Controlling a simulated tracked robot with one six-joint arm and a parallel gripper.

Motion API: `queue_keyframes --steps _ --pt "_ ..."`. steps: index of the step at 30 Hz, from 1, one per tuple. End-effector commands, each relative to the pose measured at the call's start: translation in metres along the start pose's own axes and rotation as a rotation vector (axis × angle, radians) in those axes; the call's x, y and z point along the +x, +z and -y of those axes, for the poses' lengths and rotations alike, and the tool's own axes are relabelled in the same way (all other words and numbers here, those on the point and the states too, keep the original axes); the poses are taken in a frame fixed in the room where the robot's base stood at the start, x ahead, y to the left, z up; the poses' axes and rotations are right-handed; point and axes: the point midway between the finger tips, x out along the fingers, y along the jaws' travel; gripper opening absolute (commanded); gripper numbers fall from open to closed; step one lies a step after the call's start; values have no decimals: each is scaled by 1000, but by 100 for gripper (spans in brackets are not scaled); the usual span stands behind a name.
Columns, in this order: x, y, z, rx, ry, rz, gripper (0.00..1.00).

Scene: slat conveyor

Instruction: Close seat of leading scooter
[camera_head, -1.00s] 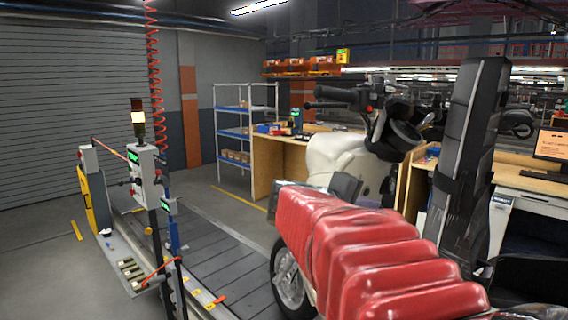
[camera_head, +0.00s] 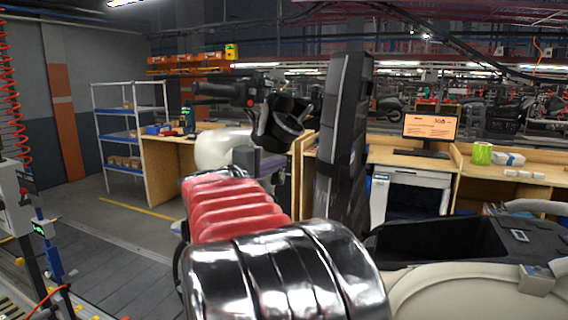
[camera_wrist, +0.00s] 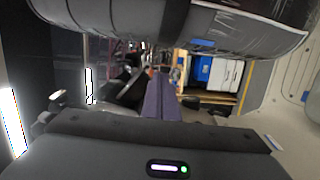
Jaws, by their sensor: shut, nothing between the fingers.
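The scooter's dark seat (camera_head: 345,140), wrapped in clear plastic with a strap around it, stands raised almost upright. Behind it, the black storage well (camera_head: 440,240) is open in the cream body (camera_head: 450,292). The handlebar (camera_head: 228,90) is in front of the seat. In the wrist view the seat (camera_wrist: 110,15) crosses the top of the picture. My gripper's purple fingers (camera_wrist: 158,82) are shut and empty, below the seat in that picture and apart from it. In the head view, my arm's red and black sleeve hides part of the gripper.
A workbench (camera_head: 170,165) with shelving (camera_head: 130,130) stands to the left. A desk with a monitor (camera_head: 430,128) and a white cabinet (camera_head: 410,190) is behind the scooter. The slat conveyor floor (camera_head: 115,270) shows bare at lower left.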

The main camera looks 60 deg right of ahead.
Motion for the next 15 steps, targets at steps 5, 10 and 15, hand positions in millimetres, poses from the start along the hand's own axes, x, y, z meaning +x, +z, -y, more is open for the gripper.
queue_keyframes --steps 5,10,15 --pt "26 1 0 0 -1 4 0" --pt "51 1 0 0 0 4 0" --pt "73 1 0 0 0 3 0"
